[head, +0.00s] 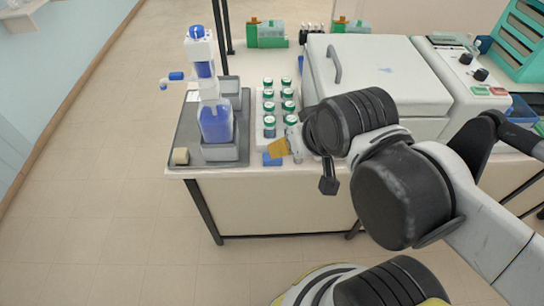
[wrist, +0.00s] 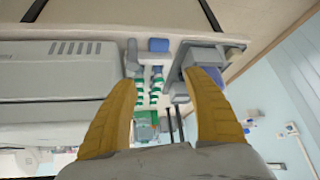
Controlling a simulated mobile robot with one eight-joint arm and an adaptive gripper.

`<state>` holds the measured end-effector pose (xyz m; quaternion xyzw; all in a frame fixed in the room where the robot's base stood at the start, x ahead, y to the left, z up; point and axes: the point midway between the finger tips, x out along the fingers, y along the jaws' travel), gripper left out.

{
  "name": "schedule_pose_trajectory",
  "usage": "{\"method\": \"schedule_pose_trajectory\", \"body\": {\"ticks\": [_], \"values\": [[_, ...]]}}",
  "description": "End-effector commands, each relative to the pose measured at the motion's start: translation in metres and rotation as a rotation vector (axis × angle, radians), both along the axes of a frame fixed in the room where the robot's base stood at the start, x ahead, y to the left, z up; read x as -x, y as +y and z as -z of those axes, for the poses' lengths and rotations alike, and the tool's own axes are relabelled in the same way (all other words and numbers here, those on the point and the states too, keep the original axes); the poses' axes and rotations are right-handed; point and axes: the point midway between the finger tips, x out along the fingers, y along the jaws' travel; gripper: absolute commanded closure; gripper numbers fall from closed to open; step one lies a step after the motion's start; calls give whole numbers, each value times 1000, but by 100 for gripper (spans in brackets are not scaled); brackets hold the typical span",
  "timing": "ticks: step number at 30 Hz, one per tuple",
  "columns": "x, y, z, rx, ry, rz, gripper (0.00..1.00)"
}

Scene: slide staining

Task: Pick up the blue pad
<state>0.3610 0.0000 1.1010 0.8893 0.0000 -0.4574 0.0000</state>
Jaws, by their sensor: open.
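The blue pad (head: 271,160) lies flat at the front edge of the white table, just in front of the tray of green-capped jars. The wrist view shows it as a small blue block (wrist: 158,45) ahead of and between my fingertips. My gripper (head: 279,148) is above the table's front edge, a little right of the pad in the head view, and one yellow finger shows there. In the wrist view my gripper (wrist: 160,78) is open, its two yellow fingers wide apart with nothing between them. The fingers are apart from the pad.
Green-capped jars (head: 288,106) stand in rows behind the pad. Left of it, a dispenser bottle with blue liquid (head: 215,122) stands on a grey tray (head: 187,134) with a cream block (head: 181,156). A large white lidded machine (head: 365,60) stands at the right.

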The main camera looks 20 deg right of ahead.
Motion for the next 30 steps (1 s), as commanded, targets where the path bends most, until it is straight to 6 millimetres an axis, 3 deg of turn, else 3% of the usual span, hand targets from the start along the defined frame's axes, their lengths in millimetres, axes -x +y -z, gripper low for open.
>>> {"method": "schedule_pose_trajectory", "body": {"ticks": [16, 23, 30], "values": [[-8, 0, -3, -10, 34, 14, 35], [-50, 1, 1, -53, 210, 91, 35], [-98, 2, 36, -86, 424, 198, 35]]}}
